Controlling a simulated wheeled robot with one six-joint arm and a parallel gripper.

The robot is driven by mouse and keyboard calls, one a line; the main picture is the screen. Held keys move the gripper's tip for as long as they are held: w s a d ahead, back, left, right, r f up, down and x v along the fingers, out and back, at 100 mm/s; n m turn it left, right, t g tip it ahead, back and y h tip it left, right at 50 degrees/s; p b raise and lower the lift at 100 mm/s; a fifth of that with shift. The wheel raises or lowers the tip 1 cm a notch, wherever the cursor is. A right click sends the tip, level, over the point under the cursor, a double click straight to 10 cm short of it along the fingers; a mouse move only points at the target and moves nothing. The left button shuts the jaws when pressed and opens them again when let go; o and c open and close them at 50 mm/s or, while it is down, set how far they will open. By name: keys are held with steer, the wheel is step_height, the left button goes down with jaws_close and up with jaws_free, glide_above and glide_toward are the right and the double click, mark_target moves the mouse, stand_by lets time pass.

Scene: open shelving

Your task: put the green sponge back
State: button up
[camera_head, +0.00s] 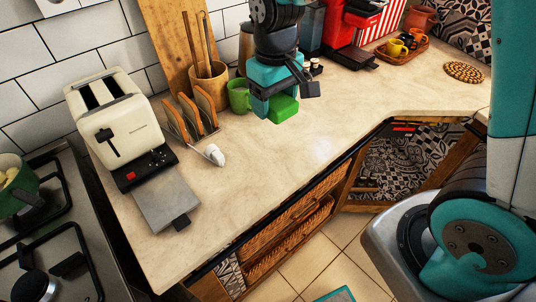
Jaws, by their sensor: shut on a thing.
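The green sponge (283,108) is a small bright green block in the head view. My gripper (284,92) is shut on it and points down over the counter, right of the green mug. The gripper's teal body hides part of the sponge's upper side. I cannot tell whether the sponge touches the counter or hangs just above it.
A green mug (239,97) stands close left of my gripper. Left of that are a toast rack (190,118), a utensil pot (209,83) and a toaster (113,118). A red coffee machine (345,30) stands behind. The counter (330,118) right of the sponge is clear.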

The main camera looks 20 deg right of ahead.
mark_target(273, 168)
step_height(273, 168, down, 19)
steer(key=shift+f+p, duration=0.1)
steer(key=shift+p, duration=0.7)
steer(key=shift+f, duration=0.15)
steer(key=o, duration=0.9)
step_height(273, 168, up, 14)
steer(key=b, duration=0.2)
steer(key=s+a+r+n+y, duration=0.1)
steer(key=s+r, duration=0.4)
steer(key=s, duration=0.1)
steer(key=s+a+r+n+y, duration=0.1)
steer(key=s+a+r, duration=0.1)
steer(key=s+r, duration=0.2)
steer(key=s+a+r+n+y, duration=0.1)
steer(key=s+r+y, duration=0.1)
steer(key=s+r, duration=0.3)
steer(key=shift+s+a+r, duration=0.15)
steer(key=shift+s, duration=0.75)
steer(key=shift+s+a+r, duration=0.15)
steer(key=shift+s, duration=0.7)
